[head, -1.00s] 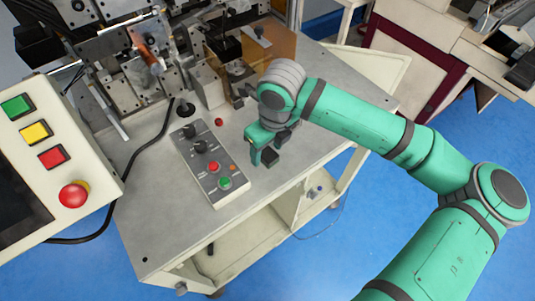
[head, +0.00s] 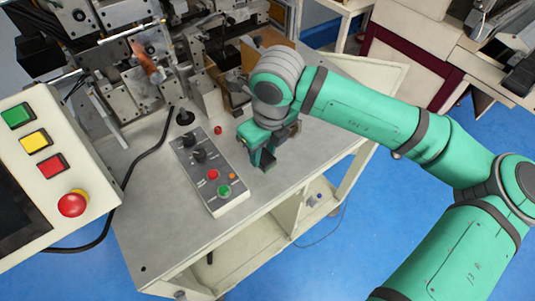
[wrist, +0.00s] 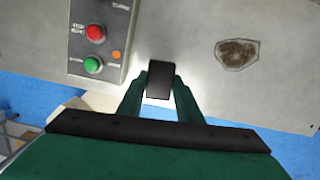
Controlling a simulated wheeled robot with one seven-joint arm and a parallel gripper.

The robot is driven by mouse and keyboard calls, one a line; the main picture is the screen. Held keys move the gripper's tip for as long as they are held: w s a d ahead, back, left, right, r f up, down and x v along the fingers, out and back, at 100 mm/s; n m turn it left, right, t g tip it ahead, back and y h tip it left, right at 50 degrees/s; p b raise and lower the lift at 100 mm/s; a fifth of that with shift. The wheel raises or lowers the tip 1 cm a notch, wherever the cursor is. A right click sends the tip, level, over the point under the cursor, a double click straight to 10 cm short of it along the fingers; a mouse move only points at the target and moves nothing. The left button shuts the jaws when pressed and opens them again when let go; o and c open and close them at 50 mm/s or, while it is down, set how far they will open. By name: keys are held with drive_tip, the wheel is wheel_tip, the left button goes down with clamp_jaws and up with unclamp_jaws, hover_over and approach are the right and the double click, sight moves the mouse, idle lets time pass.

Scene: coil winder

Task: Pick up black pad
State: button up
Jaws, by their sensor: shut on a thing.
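The black pad (wrist: 160,80) is a small dark block between the two green fingers in the wrist view. My gripper (wrist: 160,88) is shut on it, with a finger on each side. In the head view my gripper (head: 266,160) is low over the grey table top, right of the control box. The pad is hard to tell apart from the dark fingertips there. I cannot tell whether the pad still touches the table.
The control box (head: 209,175) with knobs and red and green buttons lies just left of my gripper. The winding machine (head: 130,75) stands behind. A brown stain (wrist: 237,54) marks the table top (head: 160,225). The table's front edge is close.

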drive_tip(key=s+a+r, duration=0.5)
drive_tip(key=s+r, duration=0.2)
drive_tip(key=s, duration=0.3)
drive_tip(key=shift+s+a+r, duration=0.3)
drive_tip(key=shift+s+r, duration=0.05)
drive_tip(key=o, duration=0.4)
drive_tip(key=c, duration=0.3)
drive_tip(key=shift+d, duration=0.1)
